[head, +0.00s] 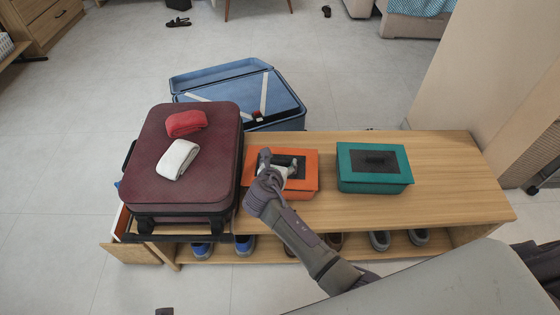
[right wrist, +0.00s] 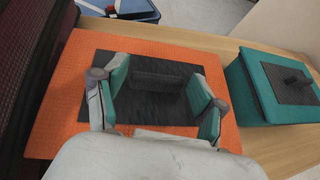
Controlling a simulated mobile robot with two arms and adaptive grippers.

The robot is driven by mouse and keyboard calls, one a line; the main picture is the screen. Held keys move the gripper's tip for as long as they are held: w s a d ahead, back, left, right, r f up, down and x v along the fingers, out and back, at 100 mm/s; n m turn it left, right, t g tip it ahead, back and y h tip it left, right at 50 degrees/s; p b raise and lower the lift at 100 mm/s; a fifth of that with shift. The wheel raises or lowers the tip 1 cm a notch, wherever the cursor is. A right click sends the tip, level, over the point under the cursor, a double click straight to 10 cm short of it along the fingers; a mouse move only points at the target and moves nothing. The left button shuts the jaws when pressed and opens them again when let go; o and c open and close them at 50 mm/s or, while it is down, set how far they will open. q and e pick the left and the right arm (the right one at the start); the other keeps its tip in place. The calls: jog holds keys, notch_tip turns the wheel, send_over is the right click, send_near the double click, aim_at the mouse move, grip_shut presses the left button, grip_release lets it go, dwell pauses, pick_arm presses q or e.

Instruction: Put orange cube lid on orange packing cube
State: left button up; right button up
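The orange packing cube (head: 285,194) sits on the wooden bench, to the right of the maroon suitcase. The orange cube lid (head: 308,170), with a black panel and a raised black handle, lies on top of it; I see no clear gap between them. In the right wrist view the lid (right wrist: 57,108) fills the middle, with its handle (right wrist: 163,81) ahead of the fingers. My right gripper (head: 278,161) is over the lid, its fingers spread wide on either side of the panel with nothing between the pads (right wrist: 160,100). My left gripper is not in view.
A teal box with its lid (head: 373,165) stands to the right on the bench (head: 450,175). The maroon suitcase (head: 160,140) holds red (head: 186,123) and white (head: 178,160) rolled cloths on top. An open blue suitcase (head: 240,90) lies behind. Shoes sit beneath the bench.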

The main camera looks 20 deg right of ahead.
jog(key=shift+o, duration=0.8)
jog(key=shift+r, duration=0.1)
jog(key=shift+r, duration=0.4)
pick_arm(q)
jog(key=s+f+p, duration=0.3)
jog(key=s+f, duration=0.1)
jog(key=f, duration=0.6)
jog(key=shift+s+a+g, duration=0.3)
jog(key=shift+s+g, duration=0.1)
pick_arm(e)
jog(key=v, duration=1.2)
